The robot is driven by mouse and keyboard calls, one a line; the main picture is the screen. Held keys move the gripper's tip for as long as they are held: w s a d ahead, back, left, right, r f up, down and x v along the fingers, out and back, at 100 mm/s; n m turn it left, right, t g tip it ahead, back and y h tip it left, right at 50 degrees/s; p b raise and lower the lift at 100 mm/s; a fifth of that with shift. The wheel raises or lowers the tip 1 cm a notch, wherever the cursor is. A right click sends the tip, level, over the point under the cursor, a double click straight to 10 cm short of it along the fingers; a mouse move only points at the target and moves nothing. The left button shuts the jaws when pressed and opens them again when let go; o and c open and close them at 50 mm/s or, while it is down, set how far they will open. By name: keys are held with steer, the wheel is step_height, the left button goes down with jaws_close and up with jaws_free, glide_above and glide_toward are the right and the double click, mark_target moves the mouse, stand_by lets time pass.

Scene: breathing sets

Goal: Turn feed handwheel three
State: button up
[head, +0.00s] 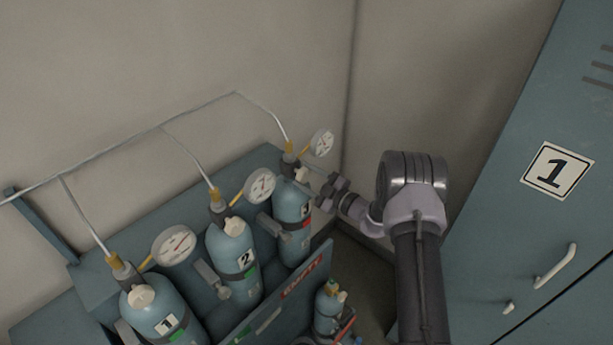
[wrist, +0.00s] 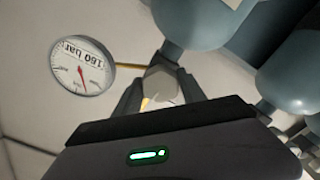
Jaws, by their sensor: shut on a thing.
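Feed handwheel three is a small pale knob (head: 301,175) at the top of the rightmost blue cylinder (head: 291,212) in the head view. My gripper (head: 312,183) reaches it from the right and is shut on it. In the wrist view the pale handwheel (wrist: 160,84) sits between the two dark fingers of my gripper (wrist: 163,92).
Cylinder two (head: 231,262) and cylinder one (head: 160,314) stand to the left, with gauges and green tags. A rack panel marked EMPTY (head: 302,277) runs in front. A small cylinder (head: 327,312) stands below my arm. A blue locker (head: 540,215) is at the right.

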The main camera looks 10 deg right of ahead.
stand_by(0.4)
steer(key=o, duration=1.4)
steer(key=shift+c, duration=0.2)
steer(key=shift+d, duration=0.1)
steer(key=b+v, duration=0.1)
steer(key=v, duration=1.6)
steer(key=shift+s, duration=0.15)
